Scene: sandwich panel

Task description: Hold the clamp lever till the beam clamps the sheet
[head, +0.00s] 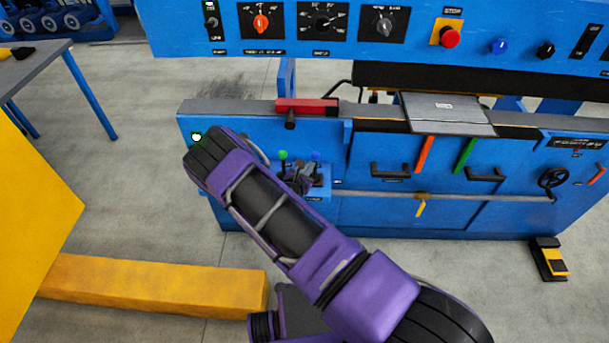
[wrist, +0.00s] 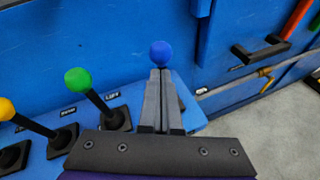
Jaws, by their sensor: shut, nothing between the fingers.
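A lever with a blue ball knob (wrist: 161,54) stands straight beyond my gripper (wrist: 159,74) in the wrist view. The fingers are shut together with nothing between them. The knob shows just past the fingertips; I cannot tell whether they touch. The lever's shaft and label are hidden behind the fingers. In the head view my gripper (head: 303,176) is at the small lever panel, by the blue knob (head: 316,156). A grey sheet (head: 445,112) lies on the machine top. A long dark bar (head: 440,76), perhaps the beam, runs behind it.
A green-knobbed lever (wrist: 78,81) and a yellow-knobbed lever (wrist: 7,109) stand to the left on the same panel. A black handle (wrist: 258,54) is on the blue front at right. A yellow beam (head: 150,285) lies on the floor, and a foot pedal (head: 548,259) stands at right.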

